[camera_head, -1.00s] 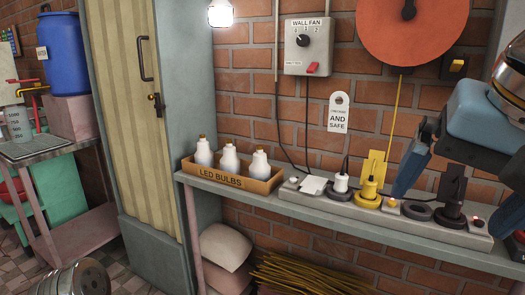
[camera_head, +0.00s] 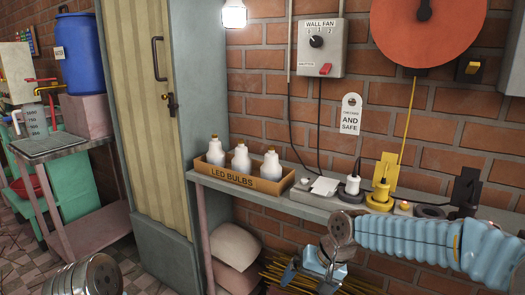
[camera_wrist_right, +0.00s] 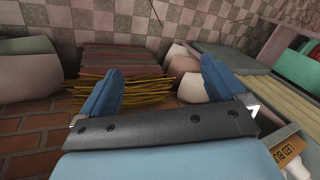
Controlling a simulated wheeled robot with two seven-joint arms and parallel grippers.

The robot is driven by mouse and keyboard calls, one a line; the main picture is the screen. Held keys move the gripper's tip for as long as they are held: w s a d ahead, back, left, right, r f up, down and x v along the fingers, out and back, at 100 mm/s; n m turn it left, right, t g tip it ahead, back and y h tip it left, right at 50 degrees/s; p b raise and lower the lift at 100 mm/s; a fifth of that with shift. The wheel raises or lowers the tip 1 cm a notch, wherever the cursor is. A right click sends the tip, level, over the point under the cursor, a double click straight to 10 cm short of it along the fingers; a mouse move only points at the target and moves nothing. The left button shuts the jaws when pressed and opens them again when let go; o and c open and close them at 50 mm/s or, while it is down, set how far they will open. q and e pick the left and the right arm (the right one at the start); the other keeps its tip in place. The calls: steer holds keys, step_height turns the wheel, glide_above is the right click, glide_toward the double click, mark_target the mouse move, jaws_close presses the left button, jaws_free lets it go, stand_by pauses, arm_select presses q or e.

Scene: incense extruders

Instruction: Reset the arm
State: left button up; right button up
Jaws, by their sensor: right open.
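My right arm comes in from the right edge of the head view, in front of the shelf. Its gripper (camera_head: 309,280) hangs low in front of the shelf, fingers pointing down. In the right wrist view the two blue fingers of the gripper (camera_wrist_right: 162,68) stand wide apart with nothing between them. A bundle of yellow sticks (camera_wrist_right: 135,88) lies beyond the fingers there, apart from them as far as I can tell. My left gripper is not in view; only a metallic part of my arm shows at the lower left.
A wall fan switch (camera_head: 319,48) and a red-orange disc (camera_head: 428,30) are above. Sacks (camera_head: 234,245) lie under the shelf. A blue barrel (camera_head: 80,55) stands at left.

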step_height(320, 180, down, 14)
steer(key=s+a, duration=0.2)
steer(key=s, duration=0.1)
steer(key=s+d+f+g, duration=0.1)
steer(key=s+d+f, duration=0.1)
steer(key=s+f, duration=1.5)
step_height(320, 180, down, 3)
steer(key=shift+r, duration=0.15)
steer(key=shift+w, duration=0.1)
